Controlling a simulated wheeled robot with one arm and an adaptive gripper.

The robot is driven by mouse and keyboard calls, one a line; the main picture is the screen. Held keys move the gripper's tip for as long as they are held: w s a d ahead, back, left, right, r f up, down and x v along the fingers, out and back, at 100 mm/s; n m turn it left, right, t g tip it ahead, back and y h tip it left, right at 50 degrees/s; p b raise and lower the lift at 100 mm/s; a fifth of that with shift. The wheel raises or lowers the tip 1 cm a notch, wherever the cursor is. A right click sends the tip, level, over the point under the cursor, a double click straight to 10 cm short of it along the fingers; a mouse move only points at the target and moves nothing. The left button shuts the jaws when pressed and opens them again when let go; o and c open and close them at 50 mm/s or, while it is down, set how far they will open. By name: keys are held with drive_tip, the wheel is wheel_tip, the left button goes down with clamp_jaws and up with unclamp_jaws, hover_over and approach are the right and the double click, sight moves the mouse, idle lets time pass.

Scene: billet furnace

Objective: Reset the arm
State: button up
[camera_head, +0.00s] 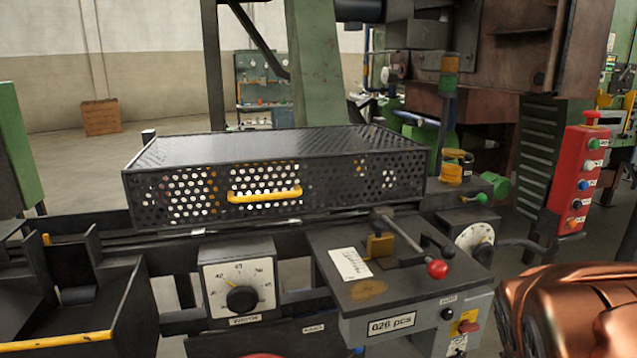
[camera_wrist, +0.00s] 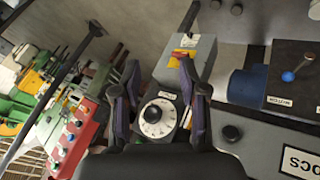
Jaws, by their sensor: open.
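My gripper (camera_wrist: 160,75) shows in the wrist view with its two dark fingers spread apart. Nothing is between the fingertips. A round white dial (camera_wrist: 155,118) shows beyond the fingers, and they look apart from it. My gripper is not visible in the head view. A copper-coloured part of my arm fills the lower right corner there, beside the control box.
A control box (camera_head: 400,280) with a red-knobbed lever (camera_head: 437,269) stands at front centre. A red button panel (camera_head: 580,180) is at the right. A perforated guard (camera_head: 275,190) with a yellow handle spans the middle. A dial box (camera_head: 238,278) sits below it.

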drive_tip(key=s+a+r+g+y+p, duration=0.2)
drive_tip(key=s+a+g+p, duration=0.1)
drive_tip(key=s+a, duration=0.6)
drive_tip(key=s+a+r+g+y+p, duration=0.3)
drive_tip(key=s+a+p, duration=0.2)
drive_tip(key=s+a, duration=0.5)
drive_tip(key=shift+s+n+g+y, duration=0.15)
drive_tip(key=shift+n+g+y, duration=0.15)
drive_tip(key=shift+a+r, duration=0.1)
drive_tip(key=shift+a, duration=0.1)
